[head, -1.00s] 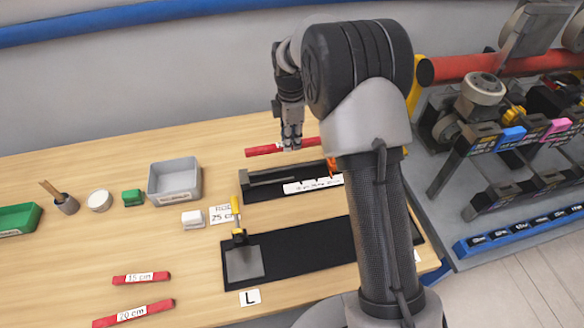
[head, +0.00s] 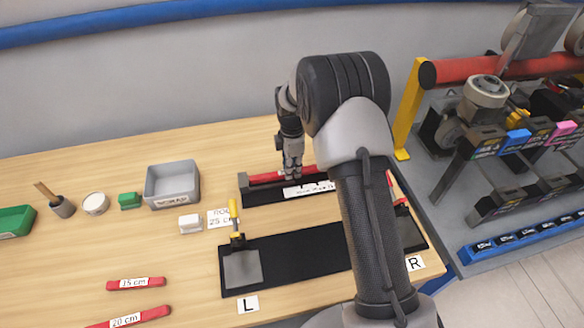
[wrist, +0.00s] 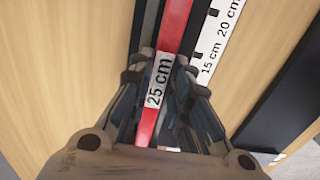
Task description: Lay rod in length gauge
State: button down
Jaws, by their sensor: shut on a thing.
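My gripper (head: 292,172) is shut on a red rod (head: 262,178), which also shows in the wrist view (wrist: 176,22) with a "25 cm" label between the fingers (wrist: 160,85). The rod lies lengthwise along the channel of the black length gauge (head: 262,197), at or just above its floor; I cannot tell if it touches. The gauge's white scale strip (wrist: 219,40), marked 15 cm and 20 cm, runs beside the rod. My arm hides the gauge's right end in the head view.
A black fixture (head: 300,262) marked L and R, with a yellow-handled clamp (head: 236,222), lies in front of the gauge. Red 15 cm (head: 112,285) and 20 cm (head: 104,326) rods lie at front left. A grey scrap bin (head: 172,205) stands left of the gauge.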

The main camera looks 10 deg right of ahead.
jog(key=shift+f+b, duration=0.35)
jog(key=shift+f, duration=0.25)
jog(key=c, duration=1.5)
grip_release()
